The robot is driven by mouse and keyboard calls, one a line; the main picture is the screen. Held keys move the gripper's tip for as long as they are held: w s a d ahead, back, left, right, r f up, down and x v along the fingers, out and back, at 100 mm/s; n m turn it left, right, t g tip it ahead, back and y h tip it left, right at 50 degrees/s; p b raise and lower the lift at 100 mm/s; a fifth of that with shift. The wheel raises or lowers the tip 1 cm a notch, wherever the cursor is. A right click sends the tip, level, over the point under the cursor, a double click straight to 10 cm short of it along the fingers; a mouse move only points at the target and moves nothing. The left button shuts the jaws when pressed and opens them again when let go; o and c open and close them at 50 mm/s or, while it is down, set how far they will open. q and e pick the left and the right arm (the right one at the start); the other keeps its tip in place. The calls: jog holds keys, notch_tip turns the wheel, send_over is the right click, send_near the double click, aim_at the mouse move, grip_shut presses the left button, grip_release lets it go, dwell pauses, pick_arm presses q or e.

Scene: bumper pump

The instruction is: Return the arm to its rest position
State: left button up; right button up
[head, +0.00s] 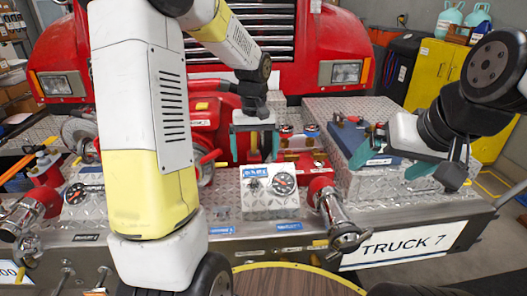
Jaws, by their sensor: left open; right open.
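My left arm (145,110) comes in large at the left and bends over the bumper. My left gripper (254,148) points down, open and empty, above and behind a small diamond-plate panel with a gauge (270,190). My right arm (470,95) comes in from the right edge. My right gripper (390,165) is open over the right diamond-plate box (365,187), near a dark blue item (358,138). I cannot tell whether it touches the box.
The red truck (300,40) stands behind the bumper. Red and metal valve fittings (335,215) stick out in front, with another at the left (35,210). A round wooden surface (290,280) lies at the bottom. A yellow cabinet (440,75) stands at the right.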

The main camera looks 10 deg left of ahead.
dwell(0.5)
pick_arm(q)
jog(key=s+r+m+t+h, duration=0.1)
jog(key=s+r+m+t, duration=0.1)
jog(key=s+r, duration=0.4)
jog(key=s+r+m+t+h, duration=0.1)
jog(key=s+r+t, duration=0.3)
jog(key=s, duration=1)
notch_tip(320, 180, up, 3)
jog(key=shift+d+f+m, duration=0.1)
jog(key=shift+d+m, duration=0.3)
jog(key=shift+c, duration=0.4)
